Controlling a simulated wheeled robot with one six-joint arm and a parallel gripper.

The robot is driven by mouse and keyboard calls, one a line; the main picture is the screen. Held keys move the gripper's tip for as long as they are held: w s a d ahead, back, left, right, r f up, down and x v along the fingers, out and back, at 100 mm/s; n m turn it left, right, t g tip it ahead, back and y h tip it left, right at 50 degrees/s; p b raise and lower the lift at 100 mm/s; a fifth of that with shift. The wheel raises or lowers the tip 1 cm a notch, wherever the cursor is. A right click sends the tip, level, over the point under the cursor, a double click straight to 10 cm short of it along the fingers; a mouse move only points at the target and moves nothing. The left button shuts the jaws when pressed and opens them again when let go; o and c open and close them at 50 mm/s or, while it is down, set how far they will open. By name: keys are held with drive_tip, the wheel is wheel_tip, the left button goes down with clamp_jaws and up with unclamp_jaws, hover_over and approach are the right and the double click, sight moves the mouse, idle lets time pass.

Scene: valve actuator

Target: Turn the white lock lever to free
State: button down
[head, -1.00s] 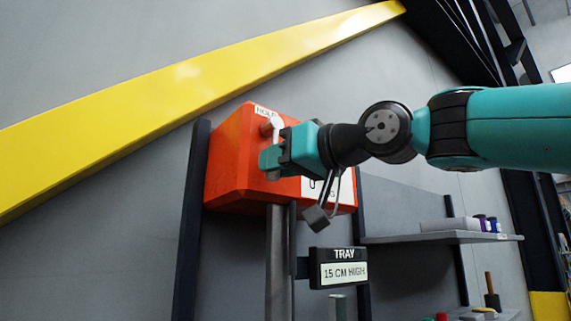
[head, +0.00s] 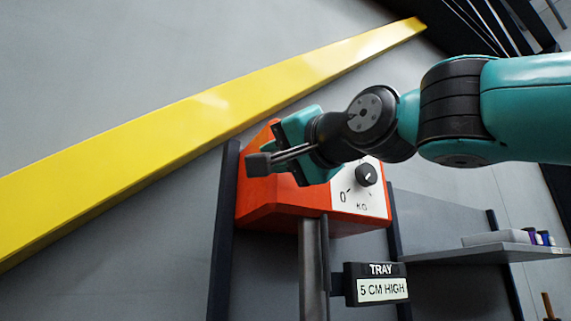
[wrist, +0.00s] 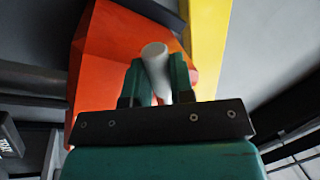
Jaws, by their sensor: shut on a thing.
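The white lock lever (wrist: 156,66) shows in the wrist view as a pale rounded bar between my two teal fingers. My gripper (wrist: 156,84) is shut on it, with one finger on each side. In the head view my gripper (head: 288,132) is against the upper left of the orange box (head: 277,212) and hides the lever. The lever's position label is also hidden. The orange box has a white face plate (head: 372,205) with a black knob, a 0 and KG on it.
A sign (head: 376,284) below the box reads TRAY, 5 CM HIGH. A grey post (head: 313,265) stands under the box. A grey shelf (head: 480,252) with small items is at the right. A yellow beam (head: 220,105) slants across the wall behind.

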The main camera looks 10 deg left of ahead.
drive_tip(key=shift+s+a+r+m+t, duration=0.1)
drive_tip(key=shift+a+r+m+t, duration=0.1)
drive_tip(key=shift+m, duration=0.25)
drive_tip(key=shift+s+a+r+m+t, duration=0.1)
drive_tip(key=shift+r+m+t, duration=0.1)
drive_tip(key=shift+m, duration=0.25)
drive_tip(key=shift+d, duration=0.1)
drive_tip(key=c, duration=1)
unclamp_jaws()
drive_tip(key=shift+f, duration=0.1)
drive_tip(key=b+v, duration=1.1)
drive_tip(key=v, duration=0.6)
drive_tip(key=shift+s+d, duration=0.15)
